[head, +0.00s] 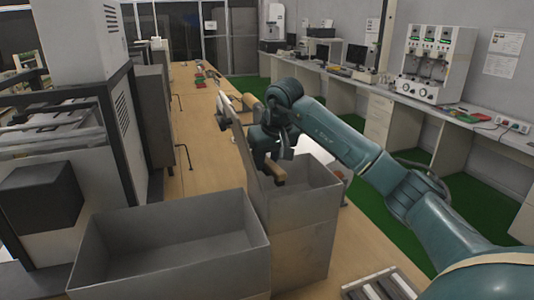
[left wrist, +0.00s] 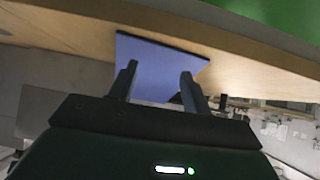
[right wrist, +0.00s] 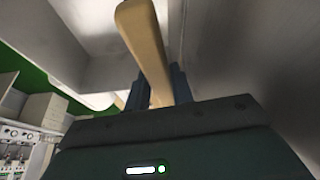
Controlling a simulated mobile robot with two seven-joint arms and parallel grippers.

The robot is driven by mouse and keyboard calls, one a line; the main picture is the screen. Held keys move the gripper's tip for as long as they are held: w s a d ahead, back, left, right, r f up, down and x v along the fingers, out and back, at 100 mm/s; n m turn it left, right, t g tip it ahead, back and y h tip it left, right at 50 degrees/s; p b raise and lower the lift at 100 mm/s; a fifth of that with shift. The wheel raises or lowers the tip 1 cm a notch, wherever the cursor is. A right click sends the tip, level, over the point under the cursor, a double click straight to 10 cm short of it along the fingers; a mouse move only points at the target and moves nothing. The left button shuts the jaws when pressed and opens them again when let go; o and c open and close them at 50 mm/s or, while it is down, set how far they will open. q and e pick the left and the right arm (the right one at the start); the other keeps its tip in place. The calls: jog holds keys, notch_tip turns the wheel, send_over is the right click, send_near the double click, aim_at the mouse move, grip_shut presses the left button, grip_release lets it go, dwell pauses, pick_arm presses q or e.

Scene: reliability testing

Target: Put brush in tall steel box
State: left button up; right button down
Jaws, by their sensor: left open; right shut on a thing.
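The tall steel box (head: 298,240) stands on the table in the lower middle of the head view, with its top open. My right gripper (head: 268,162) is over its opening, shut on the brush (head: 276,174). Only a light wooden part of the brush shows clearly; its bristles cannot be made out. In the right wrist view the brush (right wrist: 143,35) runs between the fingers of my right gripper (right wrist: 160,80), with grey box walls around it. My left gripper (left wrist: 160,72) is open and empty in the left wrist view; it is outside the head view.
A wide, low steel box (head: 165,262) stands left of the tall one. A blue-violet panel (left wrist: 160,52) lies beyond my left fingers, by a wooden surface. Cabinets line the left; a bench with a white machine (head: 432,62) is at the right.

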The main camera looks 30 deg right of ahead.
pick_arm(q)
jog(key=shift+w, duration=0.1)
pick_arm(e)
jog(key=shift+f, duration=0.1)
jog(key=c, duration=1.1)
grip_release()
jog(key=shift+s+r, duration=0.1)
jog(key=shift+r, duration=0.4)
pick_arm(q)
jog(key=shift+d+f+b, duration=0.1)
jog(key=shift+f+b, duration=0.1)
jog(key=shift+b, duration=0.6)
jog(key=shift+f, duration=0.1)
pick_arm(e)
jog(key=v, duration=1.2)
jog(key=shift+r, duration=0.1)
pick_arm(q)
jog(key=shift+w, duration=0.15)
